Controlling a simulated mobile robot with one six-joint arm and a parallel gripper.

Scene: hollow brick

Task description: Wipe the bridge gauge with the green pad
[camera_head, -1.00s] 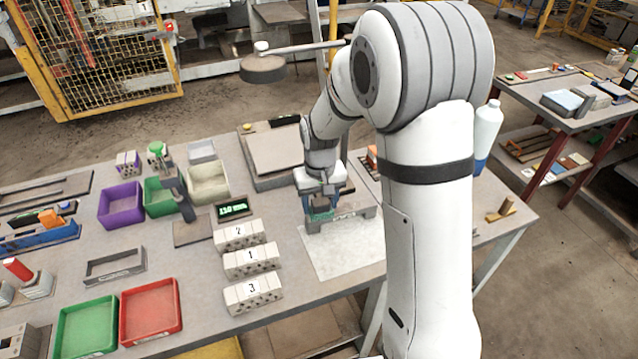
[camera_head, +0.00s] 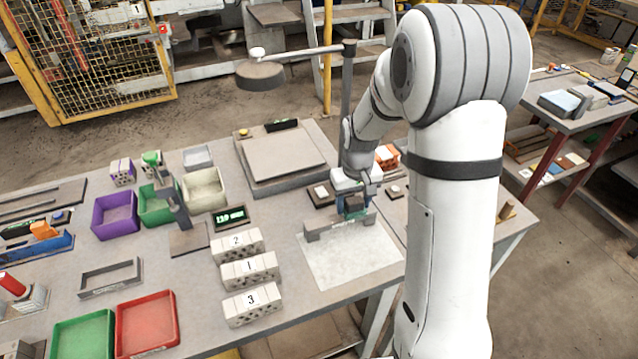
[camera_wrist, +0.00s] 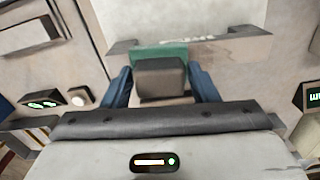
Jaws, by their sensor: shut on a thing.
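My gripper (camera_head: 354,208) is at the grey bridge gauge (camera_head: 318,229), on the bench beyond the white sheet. It is shut on a dark block with a green pad (camera_head: 353,217) under it. In the wrist view the green pad (camera_wrist: 152,54) shows between my blue fingers, behind the dark block (camera_wrist: 162,78). The pad is right at the gauge's bar (camera_wrist: 243,44), over its middle-right part in the head view. I cannot tell if it presses on the bar. My fingers hide part of the gauge.
A white sheet (camera_head: 350,262) lies in front of the gauge. Numbered hollow bricks (camera_head: 249,270) stand to the left, near a small green display (camera_head: 230,217). A grey plate (camera_head: 285,158) lies behind.

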